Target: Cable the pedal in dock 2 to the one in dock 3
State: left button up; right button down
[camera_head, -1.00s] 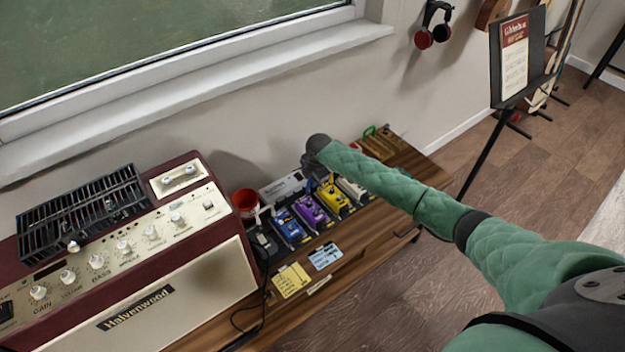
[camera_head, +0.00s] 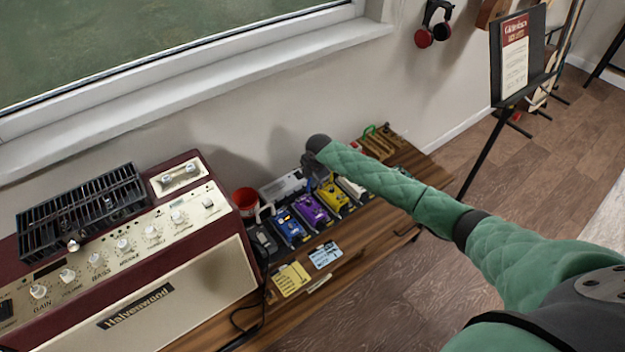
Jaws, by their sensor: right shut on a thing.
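A pedalboard (camera_head: 284,187) on the wooden bench holds a row of pedals: black (camera_head: 263,240), blue (camera_head: 290,227), purple (camera_head: 311,210), yellow (camera_head: 333,197) and whitish (camera_head: 352,188). Dock numbers are too small to read. My right gripper (camera_head: 313,184) points down at the back edge of the purple and yellow pedals. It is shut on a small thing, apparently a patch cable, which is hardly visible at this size. My right forearm hides part of the row's right end. Whether any plug sits in a jack cannot be told. My left gripper is not in view.
A maroon amplifier (camera_head: 150,262) with a black grille on top stands left of the pedals, and a red mug (camera_head: 245,200) beside it. A wooden rack with a green loop (camera_head: 369,131) is at the bench's far right.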

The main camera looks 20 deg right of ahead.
jog(key=shift+f, duration=0.8)
dwell(0.4)
jog(key=c, duration=1)
grip_release()
jog(key=shift+c, duration=0.2)
